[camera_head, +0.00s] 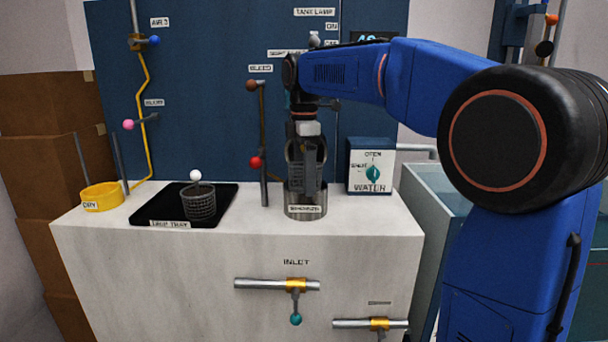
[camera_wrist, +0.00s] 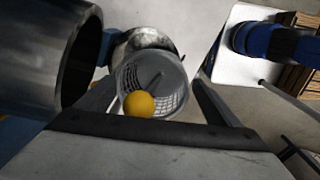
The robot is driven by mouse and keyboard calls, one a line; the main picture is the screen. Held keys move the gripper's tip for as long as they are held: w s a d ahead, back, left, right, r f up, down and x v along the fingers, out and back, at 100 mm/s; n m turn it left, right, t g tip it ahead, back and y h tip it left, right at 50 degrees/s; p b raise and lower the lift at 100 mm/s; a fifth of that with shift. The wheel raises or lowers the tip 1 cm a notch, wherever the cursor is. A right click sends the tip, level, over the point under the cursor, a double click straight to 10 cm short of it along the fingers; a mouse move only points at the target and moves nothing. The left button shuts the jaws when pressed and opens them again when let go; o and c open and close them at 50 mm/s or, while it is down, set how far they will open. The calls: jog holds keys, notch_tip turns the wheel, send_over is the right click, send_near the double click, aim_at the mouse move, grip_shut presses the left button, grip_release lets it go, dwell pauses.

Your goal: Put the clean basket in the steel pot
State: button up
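The steel pot (camera_head: 292,196) stands near the right of the white bench top. My gripper (camera_head: 310,185) points down at the pot's mouth. In the wrist view, a pale mesh basket (camera_wrist: 171,76) with a yellow ball (camera_wrist: 139,104) on its stem lies between my spread fingers (camera_wrist: 157,88). The fingers look open, with no clear grip on ball or basket. How deep this basket sits in the pot is hidden. A darker mesh basket (camera_head: 200,204) with a white ball (camera_head: 195,175) stands upright on the black drip tray (camera_head: 160,211). I cannot tell which basket is clean.
A yellow ring labelled DRY (camera_head: 102,198) stands at the bench's left end. A red-knobbed upright pipe (camera_head: 263,180) is just left of the pot. The WATER box (camera_head: 370,165) is behind right. A large metal cylinder (camera_wrist: 75,40) is close on the left in the wrist view.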

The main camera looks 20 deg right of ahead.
jog(key=shift+r, duration=0.1)
notch_tip(320, 180, up, 13)
dwell(0.7)
jog(key=s+d+f+m+t, duration=0.2)
jog(key=s+f+m, duration=0.6)
jog(key=s+f, duration=0.8)
jog(key=s+d+f+m+t, duration=0.2)
jog(key=s+d+f+m, duration=0.3)
jog(key=s+f+m, duration=0.4)
jog(key=s+f, duration=0.7)
jog(key=f, duration=0.1)
jog(key=shift+s+d+f+t, duration=0.2)
jog(key=shift+s+d+t, duration=0.1)
jog(key=shift+t, duration=0.1)
